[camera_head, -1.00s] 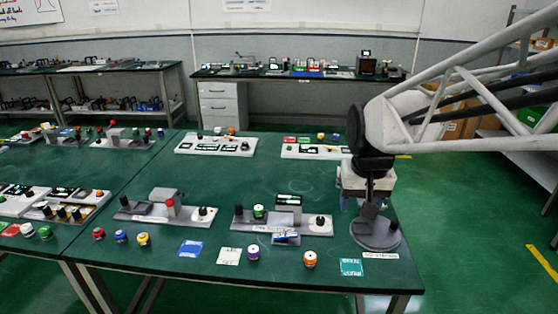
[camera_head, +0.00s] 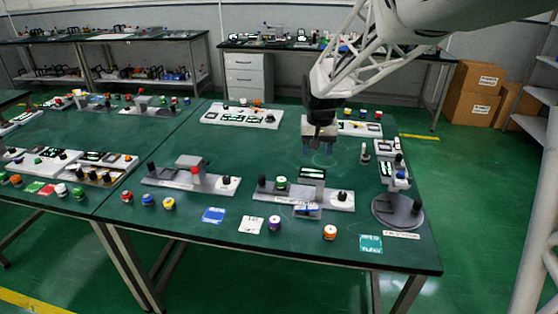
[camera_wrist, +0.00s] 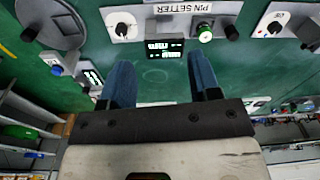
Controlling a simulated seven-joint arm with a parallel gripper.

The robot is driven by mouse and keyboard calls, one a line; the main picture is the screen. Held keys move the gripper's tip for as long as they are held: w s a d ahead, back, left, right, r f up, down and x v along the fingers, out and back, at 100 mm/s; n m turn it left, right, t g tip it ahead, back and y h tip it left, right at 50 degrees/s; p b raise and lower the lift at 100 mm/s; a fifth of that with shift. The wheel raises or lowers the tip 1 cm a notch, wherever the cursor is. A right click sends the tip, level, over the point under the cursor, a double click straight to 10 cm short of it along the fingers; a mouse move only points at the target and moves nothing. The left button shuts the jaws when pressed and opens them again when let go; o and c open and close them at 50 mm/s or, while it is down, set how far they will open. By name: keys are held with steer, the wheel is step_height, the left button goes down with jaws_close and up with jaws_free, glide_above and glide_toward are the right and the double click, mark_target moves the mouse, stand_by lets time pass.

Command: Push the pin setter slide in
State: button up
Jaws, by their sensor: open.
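The pin setter (camera_head: 328,197) is a grey plate on the green table, with a green button, a dark display, a black knob on the left and another on the right. A small grey slide piece with a blue part (camera_head: 306,211) sticks out at its front edge. In the wrist view the pin setter (camera_wrist: 187,22) shows upside down at the top, with its label readable; the slide piece is not visible there. My gripper (camera_head: 321,150) hangs over the table behind the pin setter, apart from it. Its two blue fingers (camera_wrist: 160,72) are spread and empty.
A round grey base (camera_head: 398,210) stands on the right, near the table edge. A similar device with a red button (camera_head: 190,178) is on the left. Loose coloured knobs and cards (camera_head: 213,215) lie along the front. The table behind the pin setter is mostly clear.

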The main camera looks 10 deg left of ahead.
steer(key=w+a+f, duration=0.8)
steer(key=a, duration=0.3)
steer(key=n+g, duration=0.1)
glide_above(262, 175)
step_height(262, 175, down, 9)
steer(key=shift+s+a+r, duration=0.1)
steer(key=shift+s, duration=0.05)
steer(key=shift+f, duration=3.95)
jaws_close()
